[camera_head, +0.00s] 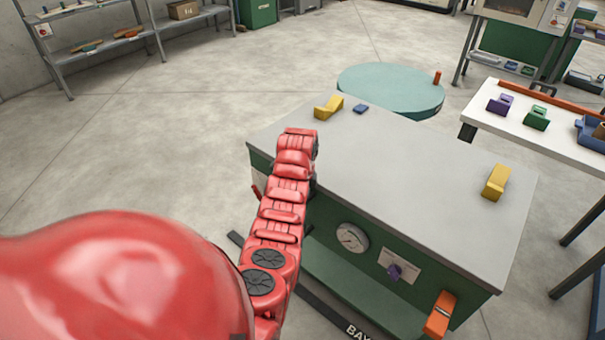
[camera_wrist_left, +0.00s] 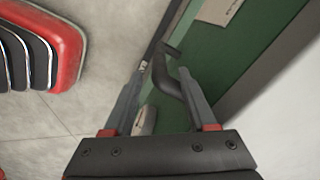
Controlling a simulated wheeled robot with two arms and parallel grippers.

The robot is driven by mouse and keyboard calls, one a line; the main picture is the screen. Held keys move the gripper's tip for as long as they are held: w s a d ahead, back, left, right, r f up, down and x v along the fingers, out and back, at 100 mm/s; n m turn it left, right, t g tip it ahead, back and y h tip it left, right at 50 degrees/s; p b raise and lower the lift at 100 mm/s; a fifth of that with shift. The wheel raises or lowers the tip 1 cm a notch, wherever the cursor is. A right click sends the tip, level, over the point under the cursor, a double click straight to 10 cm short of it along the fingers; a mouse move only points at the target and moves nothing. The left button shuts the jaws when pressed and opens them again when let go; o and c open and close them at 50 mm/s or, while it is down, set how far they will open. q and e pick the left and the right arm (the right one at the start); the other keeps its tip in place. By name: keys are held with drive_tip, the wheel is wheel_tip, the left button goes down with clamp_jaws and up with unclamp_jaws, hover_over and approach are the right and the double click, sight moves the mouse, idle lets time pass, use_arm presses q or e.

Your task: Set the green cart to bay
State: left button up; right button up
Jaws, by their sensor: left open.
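The green cart (camera_head: 420,170) has a grey top and green sides and stands across the middle of the head view. Its front carries a round dial (camera_head: 352,237), a white plate with a purple knob (camera_head: 394,271) and an orange handle (camera_head: 440,314) at the right corner. My red left arm passes over its left end, hiding part of the side and the left hand. In the left wrist view my left gripper (camera_wrist_left: 163,85) is open beside the cart's green side (camera_wrist_left: 245,45). A dark bent bar (camera_wrist_left: 178,85) shows near the right finger; I cannot tell if they touch.
Yellow blocks (camera_head: 328,107) (camera_head: 496,182) and a small blue piece (camera_head: 360,109) lie on the cart top. A round teal table (camera_head: 390,90) stands behind. A white table (camera_head: 545,125) is at right. Dark floor strips with "BAY" (camera_head: 357,332) lie below. Floor at left is clear.

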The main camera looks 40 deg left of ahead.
use_arm(q)
wheel_tip(320, 180, up, 6)
drive_tip(key=shift+f, duration=0.2)
wheel_tip(320, 180, up, 7)
drive_tip(key=p, duration=0.4)
drive_tip(key=shift+r, duration=0.15)
